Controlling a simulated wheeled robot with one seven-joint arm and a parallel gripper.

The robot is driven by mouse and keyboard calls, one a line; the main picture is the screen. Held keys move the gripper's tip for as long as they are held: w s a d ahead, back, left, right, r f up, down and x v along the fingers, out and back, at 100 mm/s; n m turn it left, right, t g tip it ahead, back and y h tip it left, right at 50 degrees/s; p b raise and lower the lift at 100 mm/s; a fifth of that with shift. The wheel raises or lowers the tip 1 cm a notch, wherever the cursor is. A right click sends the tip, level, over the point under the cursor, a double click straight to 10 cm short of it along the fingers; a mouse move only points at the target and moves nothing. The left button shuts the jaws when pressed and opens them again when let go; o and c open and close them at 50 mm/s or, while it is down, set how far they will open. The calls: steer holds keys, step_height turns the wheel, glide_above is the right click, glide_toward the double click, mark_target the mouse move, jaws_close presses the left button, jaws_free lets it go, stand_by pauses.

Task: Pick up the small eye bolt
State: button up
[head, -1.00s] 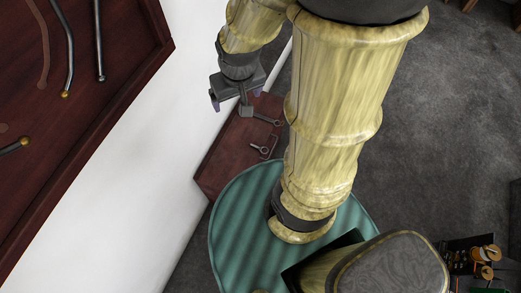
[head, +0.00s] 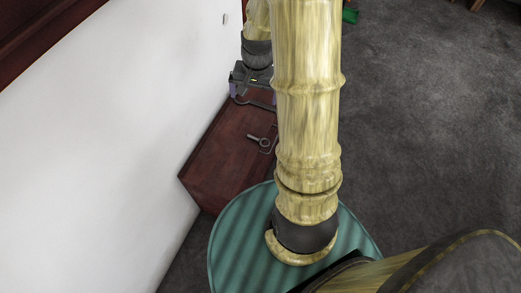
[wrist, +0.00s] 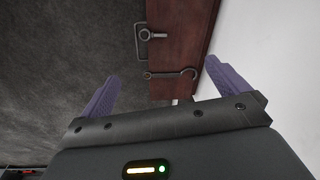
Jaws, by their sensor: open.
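The small eye bolt (head: 263,142), a grey metal ring with a short shank, lies on a dark red wooden shelf (head: 210,165). In the wrist view the eye bolt (wrist: 147,35) lies near the top, beyond my fingertips. My gripper (head: 250,88) is at the shelf's far end, open and empty. In the wrist view my gripper (wrist: 161,78) has its purple fingers wide apart, with a longer hook with an eye (wrist: 172,74) showing between them. The eye bolt is apart from both fingers.
The white wall (head: 130,110) borders the shelf on the left. My arm covers part of the shelf's right side in the head view. Grey carpet (head: 420,130) is open on the right.

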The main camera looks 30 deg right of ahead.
steer(key=w+d+f+m+b, duration=0.1)
steer(key=d+f+b, duration=0.1)
steer(key=f+b, duration=0.2)
steer(key=w+d+f+m+b, duration=0.1)
steer(key=f+b, duration=0.3)
steer(key=f, duration=0.5)
steer(key=shift+w+d+f+m, duration=0.2)
steer(key=shift+d+m, duration=0.2)
steer(key=shift+d, duration=0.45)
steer(key=b, duration=0.4)
glide_above(259, 139)
steer(key=f, duration=1.2)
steer(key=shift+s+d, duration=0.15)
steer(key=shift+d, duration=0.15)
steer(key=shift+f, duration=0.1)
steer(key=f, duration=0.1)
steer(key=f+b, duration=0.1)
steer(key=f, duration=0.3)
steer(key=shift+w+a+f+b, duration=0.1)
steer(key=shift+w+a+b, duration=0.1)
steer(key=shift+a+b, duration=0.1)
steer(key=shift+c, duration=0.2)
steer(key=c, duration=0.8)
